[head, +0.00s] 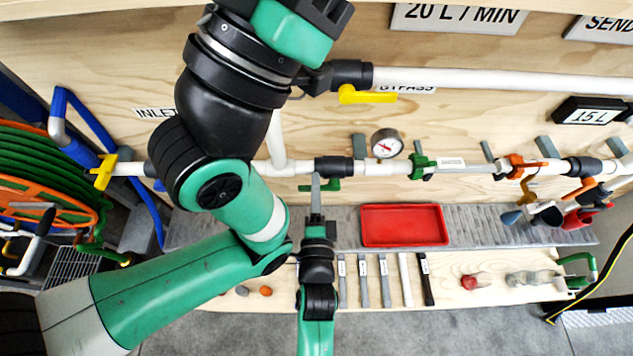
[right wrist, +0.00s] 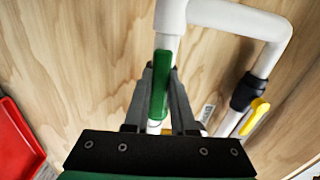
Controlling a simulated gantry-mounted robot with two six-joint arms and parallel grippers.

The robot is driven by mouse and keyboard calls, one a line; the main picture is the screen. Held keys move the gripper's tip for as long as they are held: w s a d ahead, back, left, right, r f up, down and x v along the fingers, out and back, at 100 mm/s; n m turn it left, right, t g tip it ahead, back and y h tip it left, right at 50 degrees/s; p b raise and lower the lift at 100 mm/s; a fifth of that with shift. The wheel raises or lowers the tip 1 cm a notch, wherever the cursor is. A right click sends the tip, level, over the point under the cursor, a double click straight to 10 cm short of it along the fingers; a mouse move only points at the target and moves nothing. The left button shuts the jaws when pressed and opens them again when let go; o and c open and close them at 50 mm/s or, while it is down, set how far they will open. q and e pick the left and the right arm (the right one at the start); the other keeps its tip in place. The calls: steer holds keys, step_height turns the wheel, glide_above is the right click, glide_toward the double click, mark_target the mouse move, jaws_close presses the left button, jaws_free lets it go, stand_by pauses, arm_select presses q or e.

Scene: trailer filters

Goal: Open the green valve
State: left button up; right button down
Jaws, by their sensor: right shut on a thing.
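The green valve's handle (head: 331,185) shows just below a black fitting (head: 333,167) on the white horizontal pipe. The handle lies roughly along the pipe. My right gripper (head: 316,184) reaches up to it from below and partly covers it. In the right wrist view, the green handle (right wrist: 160,85) stands between the fingers of my right gripper (right wrist: 161,72), which is shut on it. My left arm crosses the upper left of the head view; I cannot make out its gripper's fingers.
A yellow valve handle (head: 367,96) is on the upper pipe. A gauge (head: 386,143), a green fitting (head: 422,166) and an orange one (head: 524,166) lie along the lower pipe to the right. A red tray (head: 404,225) and several tools sit below. A hose reel (head: 45,185) stands left.

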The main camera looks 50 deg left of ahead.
steer(key=shift+r+m+p, duration=0.25)
steer(key=shift+m+p, duration=0.05)
steer(key=shift+m, duration=0.1)
steer(key=c, duration=0.7)
jaws_free()
steer(key=shift+c, duration=0.2)
steer(key=p+v, duration=0.2)
steer(key=v, duration=0.9)
steer(key=shift+s+d+p, duration=0.2)
steer(key=shift+d+p, duration=0.05)
steer(key=shift+p, duration=0.05)
